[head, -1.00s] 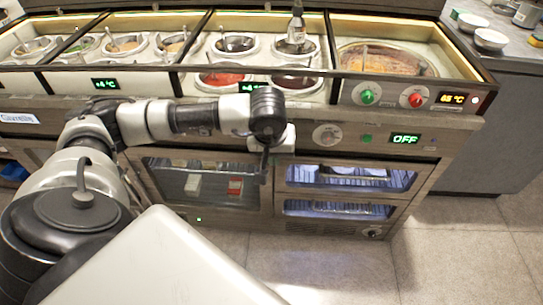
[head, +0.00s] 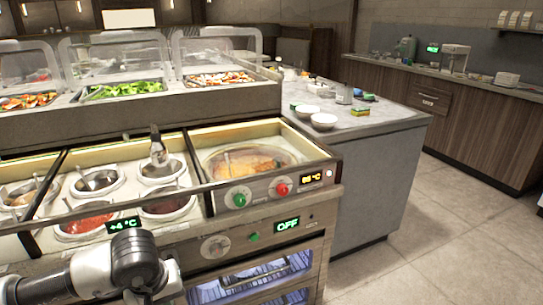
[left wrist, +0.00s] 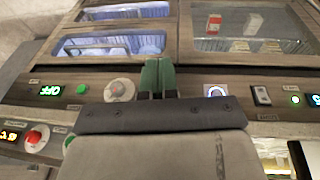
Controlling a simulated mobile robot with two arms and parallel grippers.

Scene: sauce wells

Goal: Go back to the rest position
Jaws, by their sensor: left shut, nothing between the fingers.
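My left gripper (left wrist: 157,76) shows in the left wrist view with its green fingertips together and nothing between them. It is in front of the counter's wooden front panel, close to a round silver knob (left wrist: 119,91). In the head view my left arm (head: 110,272) comes in at the bottom left, in front of the sauce counter (head: 200,232); its fingers cannot be made out there. My right gripper is in neither view.
Glass doors (head: 262,278) are below. White bowls (head: 324,121) stand on the grey side counter (head: 375,120). Open floor (head: 400,265) lies at the right.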

